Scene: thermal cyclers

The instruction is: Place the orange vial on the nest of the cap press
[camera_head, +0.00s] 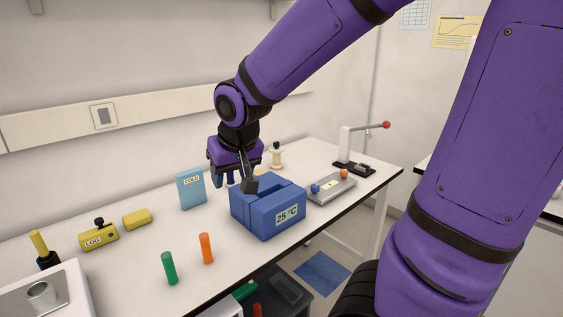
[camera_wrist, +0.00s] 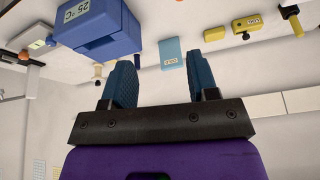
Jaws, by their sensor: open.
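The orange vial (camera_head: 206,248) stands upright on the white bench, in front of and left of the blue 25 °C block. It is not seen in the wrist view. The cap press (camera_head: 345,146) stands at the far right of the bench, with a white column, a lever with a red ball and a dark base (camera_head: 354,168). It also shows at the left edge of the wrist view (camera_wrist: 33,80). My gripper (camera_head: 234,184) is open and empty, behind and above the blue block, away from the vial. Its two blue fingers are spread in the wrist view (camera_wrist: 163,72).
The blue 25 °C block (camera_head: 265,221) stands between vial and press. A green vial (camera_head: 169,268) is left of the orange one. A grey plate (camera_head: 325,195) with blue and orange knobs, a COLD box (camera_head: 191,189) and a yellow LOG block (camera_head: 98,236) are also on the bench.

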